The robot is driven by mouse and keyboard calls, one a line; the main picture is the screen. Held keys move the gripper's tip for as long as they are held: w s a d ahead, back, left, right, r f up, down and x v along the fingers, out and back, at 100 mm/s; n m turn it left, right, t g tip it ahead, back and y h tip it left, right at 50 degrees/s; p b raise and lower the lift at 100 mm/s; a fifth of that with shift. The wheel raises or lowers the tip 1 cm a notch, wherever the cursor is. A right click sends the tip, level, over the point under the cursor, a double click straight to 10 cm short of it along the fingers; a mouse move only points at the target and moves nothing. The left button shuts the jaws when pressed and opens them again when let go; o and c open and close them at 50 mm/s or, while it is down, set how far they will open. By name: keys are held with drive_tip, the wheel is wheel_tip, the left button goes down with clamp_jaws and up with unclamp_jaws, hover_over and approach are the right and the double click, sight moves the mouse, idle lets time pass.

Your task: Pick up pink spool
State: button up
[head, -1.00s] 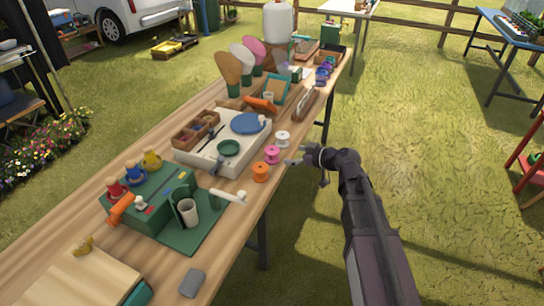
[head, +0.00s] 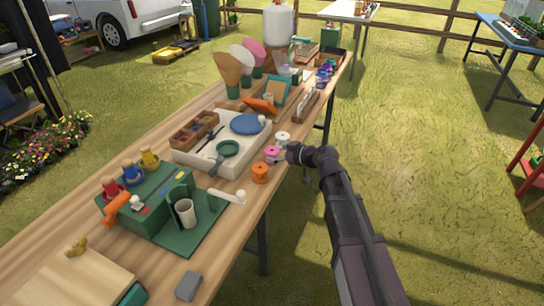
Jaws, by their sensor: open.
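The pink spool (head: 271,152) stands on the wooden table near its right edge. It is between a white spool (head: 283,137) behind it and an orange spool (head: 260,172) in front of it. My gripper (head: 280,156) is open and right up against the pink spool's right side, reaching in from the table's edge. The fingers are small and partly hidden here. I cannot tell whether they touch the spool or stand around it.
A cream tray (head: 190,160) with a blue disc and a green ring lies left of the spools. A green stand (head: 185,240) with a cup is nearer. A grey block (head: 188,286) lies at the front. Open grass lies right of the table.

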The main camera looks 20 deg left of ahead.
sight(268, 152)
drive_tip(key=b+x, duration=0.1)
drive_tip(key=x, duration=0.3)
drive_tip(key=shift+w+d+f+b, duration=0.1)
drive_tip(key=shift+w+f+b, duration=0.1)
drive_tip(key=shift+w+b, duration=0.15)
drive_tip(key=shift+a+f, duration=0.15)
drive_tip(key=shift+a, duration=0.3)
drive_tip(key=shift+c, duration=0.2)
drive_tip(key=c, duration=0.9)
